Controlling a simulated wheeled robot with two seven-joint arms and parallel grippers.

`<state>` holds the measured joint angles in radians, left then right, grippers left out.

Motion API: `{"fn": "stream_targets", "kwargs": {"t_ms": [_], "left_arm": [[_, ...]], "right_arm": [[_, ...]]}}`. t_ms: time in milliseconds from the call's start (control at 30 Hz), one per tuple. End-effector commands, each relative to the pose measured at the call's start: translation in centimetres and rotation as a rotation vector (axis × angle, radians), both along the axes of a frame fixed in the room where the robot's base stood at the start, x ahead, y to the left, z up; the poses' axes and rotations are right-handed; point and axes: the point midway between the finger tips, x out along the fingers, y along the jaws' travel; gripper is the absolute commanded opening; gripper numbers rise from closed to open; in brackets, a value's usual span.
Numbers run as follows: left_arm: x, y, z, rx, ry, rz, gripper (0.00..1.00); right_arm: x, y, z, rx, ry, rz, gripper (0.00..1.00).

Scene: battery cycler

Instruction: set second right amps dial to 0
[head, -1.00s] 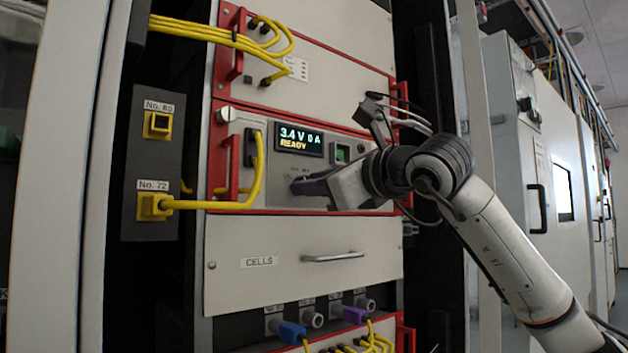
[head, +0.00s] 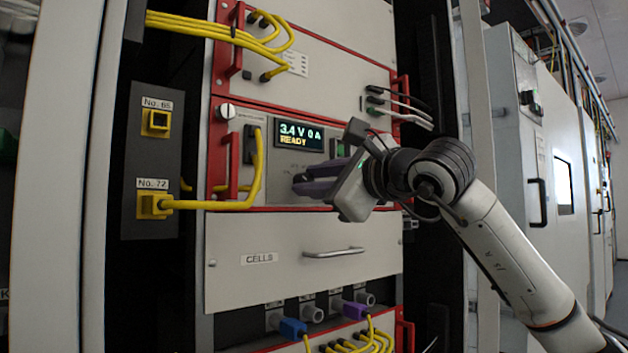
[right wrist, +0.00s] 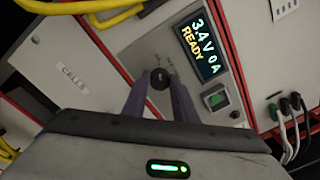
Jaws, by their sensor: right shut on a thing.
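The amps dial (right wrist: 160,78) is a small dark round knob on the grey panel below the display in the right wrist view. In the head view my fingers hide it. My right gripper (head: 298,182) is at the panel, its purple fingers shut on the dial. In the right wrist view the fingertips (right wrist: 160,86) sit on both sides of the knob. The display (head: 299,136) reads "3.4 V 0 A" and "READY", and it also shows in the right wrist view (right wrist: 201,45). My left gripper is not in view.
A green-lit switch (right wrist: 215,98) sits beside the display. A yellow cable (head: 257,175) loops past a red handle left of the panel. The CELLS drawer (head: 285,265) with its bar handle is below. Dark and white cables (head: 400,110) plug in at the upper right.

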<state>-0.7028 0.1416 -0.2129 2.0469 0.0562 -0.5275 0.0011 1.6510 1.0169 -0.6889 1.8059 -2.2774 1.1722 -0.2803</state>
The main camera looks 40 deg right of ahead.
Motion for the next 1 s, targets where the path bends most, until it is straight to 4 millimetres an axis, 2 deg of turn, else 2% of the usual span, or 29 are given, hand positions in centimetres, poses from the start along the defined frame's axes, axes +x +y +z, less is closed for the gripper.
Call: {"fn": "stream_targets", "kwargs": {"t_ms": [167,200,300,667,767,1000], "left_arm": [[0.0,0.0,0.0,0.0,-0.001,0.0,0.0],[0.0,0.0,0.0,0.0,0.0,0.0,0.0],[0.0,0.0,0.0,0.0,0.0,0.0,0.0],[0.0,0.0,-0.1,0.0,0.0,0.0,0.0],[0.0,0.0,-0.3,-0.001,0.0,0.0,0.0],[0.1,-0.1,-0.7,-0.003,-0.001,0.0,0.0]], "right_arm": [[0.0,0.0,0.0,-0.002,-0.001,0.001,0.03],[0.0,0.0,0.0,-0.002,-0.001,0.001,0.3],[0.0,0.0,0.0,-0.002,-0.001,0.001,0.44],[-0.6,0.0,0.0,0.0,-0.001,0.0,0.44],[-1.9,-0.2,-0.1,-0.001,-0.004,-0.002,0.44],[-6.7,-0.3,-0.2,-0.001,-0.004,0.0,0.44]]}}
